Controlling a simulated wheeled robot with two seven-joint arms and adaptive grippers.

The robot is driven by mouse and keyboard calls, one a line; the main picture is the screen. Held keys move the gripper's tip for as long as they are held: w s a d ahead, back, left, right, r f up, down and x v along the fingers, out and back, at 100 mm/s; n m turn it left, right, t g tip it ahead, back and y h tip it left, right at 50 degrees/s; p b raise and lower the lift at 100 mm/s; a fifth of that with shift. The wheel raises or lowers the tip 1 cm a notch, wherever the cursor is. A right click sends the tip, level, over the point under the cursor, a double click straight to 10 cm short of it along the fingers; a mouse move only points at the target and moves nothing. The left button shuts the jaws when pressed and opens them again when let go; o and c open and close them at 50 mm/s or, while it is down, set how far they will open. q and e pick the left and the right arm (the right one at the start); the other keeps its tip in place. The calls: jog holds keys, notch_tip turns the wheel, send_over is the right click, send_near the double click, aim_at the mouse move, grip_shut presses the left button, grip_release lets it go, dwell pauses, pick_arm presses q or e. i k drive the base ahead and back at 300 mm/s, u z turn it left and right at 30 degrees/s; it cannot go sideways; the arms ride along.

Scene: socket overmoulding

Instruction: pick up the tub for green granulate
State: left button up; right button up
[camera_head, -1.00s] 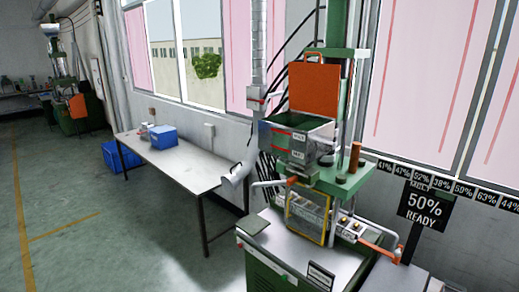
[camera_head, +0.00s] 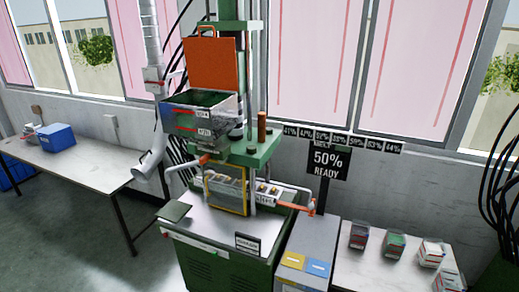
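Several small tubs stand on the white table at the lower right. One tub (camera_head: 394,245) shows green contents and is probably the tub for green granulate; any label is too small to read. A darker tub (camera_head: 359,236) stands to its left, and a tub with pale contents (camera_head: 431,252) to its right. Neither of my grippers is in view.
The green moulding machine (camera_head: 225,245) with its open metal hopper (camera_head: 185,120) and orange lid (camera_head: 211,64) fills the middle. A sign reading 50% READY (camera_head: 327,161) stands beside the white table (camera_head: 345,270). Another table (camera_head: 90,172) at left holds a blue box (camera_head: 58,138).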

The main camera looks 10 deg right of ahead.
aim_at(394, 243)
jog(key=z, duration=2.1)
jog(key=k, duration=1.1)
jog(key=z, duration=1.15)
jog(key=i, duration=3.15)
jog(key=u, duration=1.55)
jog(key=i, duration=0.8)
jog(key=u, duration=1.2)
jog(key=i, duration=0.25)
jog(key=u, duration=0.1)
